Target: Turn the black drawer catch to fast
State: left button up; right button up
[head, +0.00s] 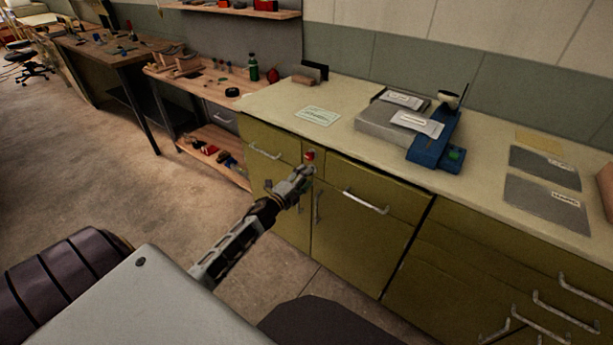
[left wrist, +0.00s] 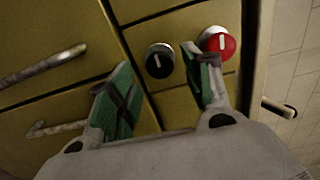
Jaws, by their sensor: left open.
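The black drawer catch (left wrist: 159,61) is a round black knob with a white mark on a metal collar, set in the olive cabinet front in the left wrist view. A red knob (left wrist: 218,43) with a white mark sits beside it and also shows in the head view (head: 309,155). My left gripper (left wrist: 162,83) is open, with green-padded fingers just in front of the two knobs. The black catch lies between the fingertips in the picture; I see no contact. One finger overlaps the lower part of the red knob. In the head view my left gripper (head: 304,174) hides the black catch. My right gripper is not seen.
The cabinet's drawer handle (head: 365,201) and other metal handles (left wrist: 45,66) stick out near the gripper. The pale counter (head: 345,98) above holds a blue device (head: 435,142) and grey sheets (head: 540,205). A wooden bench (head: 215,85) stands left. The floor in front is open.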

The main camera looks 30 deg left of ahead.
pick_arm(q)
jog(key=s, duration=0.9)
jog(key=shift+s+a, duration=0.25)
jog(key=shift+a, duration=0.1)
dwell(0.7)
notch_tip(320, 180, up, 22)
jog(key=p, duration=2.2)
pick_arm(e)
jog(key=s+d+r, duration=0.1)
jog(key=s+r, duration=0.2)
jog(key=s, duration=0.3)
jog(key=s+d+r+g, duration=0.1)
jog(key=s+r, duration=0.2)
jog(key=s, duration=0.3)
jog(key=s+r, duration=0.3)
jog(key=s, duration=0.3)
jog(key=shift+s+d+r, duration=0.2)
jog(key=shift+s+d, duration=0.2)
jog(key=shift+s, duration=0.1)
